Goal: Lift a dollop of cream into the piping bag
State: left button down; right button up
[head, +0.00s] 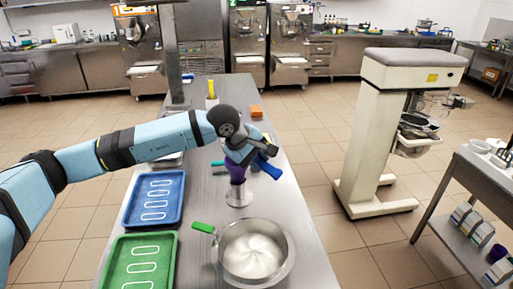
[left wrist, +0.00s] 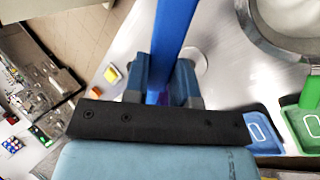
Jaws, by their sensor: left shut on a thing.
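A metal bowl (head: 286,262) of white cream (head: 252,255) stands at the near end of the steel table. A green handle (head: 203,227) sticks out at its left rim. A purple piping bag (head: 237,174) stands upright in a clear holder (head: 238,196) behind the bowl, its upper part hidden by my arm. My left gripper (head: 260,153) is beside and above the bag, shut on a blue tool (head: 269,169). In the left wrist view the tool's long blue shaft (left wrist: 173,30) runs up from between the fingers; its far end is cut off. My right gripper is not in view.
A blue tray (head: 133,219) and a green tray (head: 112,285) with white outlines lie left of the bowl. An orange block (head: 256,112) and a yellow item (head: 212,89) are farther back. A large mixer (head: 385,110) stands on the floor at right.

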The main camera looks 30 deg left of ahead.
pick_arm(q)
jog(key=g+p, duration=0.1)
jog(key=p, duration=0.1)
jog(key=w+g+y+p, duration=0.1)
jog(key=p, duration=0.1)
jog(key=r+g+p, duration=0.1)
jog(key=g+p, duration=0.1)
jog(key=shift+w+d+y, duration=0.15)
jog(key=shift+d+y, duration=0.15)
jog(key=shift+w+d+r+g+y+p, duration=0.1)
jog(key=shift+w+g+y+p, duration=0.15)
jog(key=shift+g+y+p, duration=0.45)
jog(key=shift+r+g, duration=0.15)
jog(key=shift+g, duration=0.15)
jog(key=shift+s+r+h, duration=0.15)
jog(key=shift+r+h, duration=0.15)
jog(key=shift+r, duration=0.45)
